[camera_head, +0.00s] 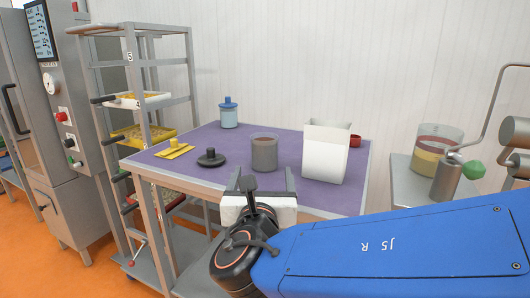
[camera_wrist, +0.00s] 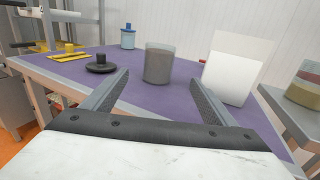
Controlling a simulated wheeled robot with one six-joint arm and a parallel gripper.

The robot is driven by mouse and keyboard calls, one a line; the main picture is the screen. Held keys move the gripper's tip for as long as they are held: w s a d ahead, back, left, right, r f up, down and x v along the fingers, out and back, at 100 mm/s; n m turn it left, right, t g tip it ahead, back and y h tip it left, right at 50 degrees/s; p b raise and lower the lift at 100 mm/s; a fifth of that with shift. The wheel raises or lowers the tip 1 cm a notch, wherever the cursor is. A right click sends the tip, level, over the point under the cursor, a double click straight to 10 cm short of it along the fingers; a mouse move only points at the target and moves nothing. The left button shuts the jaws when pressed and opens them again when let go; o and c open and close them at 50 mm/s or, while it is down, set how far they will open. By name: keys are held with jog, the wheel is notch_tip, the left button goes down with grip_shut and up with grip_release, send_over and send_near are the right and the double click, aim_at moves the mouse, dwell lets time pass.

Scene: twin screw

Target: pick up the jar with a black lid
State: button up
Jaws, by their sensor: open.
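A clear grey jar (camera_head: 264,154) with brownish contents stands upright on the purple table, with no lid seen on it. It also shows in the wrist view (camera_wrist: 158,64), between and beyond my fingertips. A black lid with a knob (camera_head: 211,158) lies flat on the table to the jar's left; it shows in the wrist view too (camera_wrist: 101,65). My gripper (camera_head: 264,182) is open and empty at the table's front edge, short of the jar. In the wrist view its two fingers (camera_wrist: 160,84) point toward the jar, apart from it.
The purple table (camera_head: 205,137) also bears a blue lidded jar (camera_head: 229,115) at the back, a yellow piece (camera_head: 174,149) at left, and a white upright box (camera_head: 325,152) close right of the grey jar. A red item (camera_head: 355,141) sits behind the box. A shelf rack stands left.

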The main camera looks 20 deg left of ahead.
aim_at(265, 153)
jog(key=x, duration=1.1)
jog(key=shift+w+a, duration=0.1)
jog(key=shift+w, duration=0.2)
jog(key=shift+f+x, duration=0.2)
jog(key=shift+x, duration=2.45)
jog(key=shift+s+a, duration=0.1)
jog(key=shift+a, duration=0.05)
jog(key=c, duration=1.5)
jog(key=shift+r, duration=0.1)
notch_tip(265, 153, up, 10)
jog(key=shift+f, duration=0.1)
jog(key=shift+s, duration=0.1)
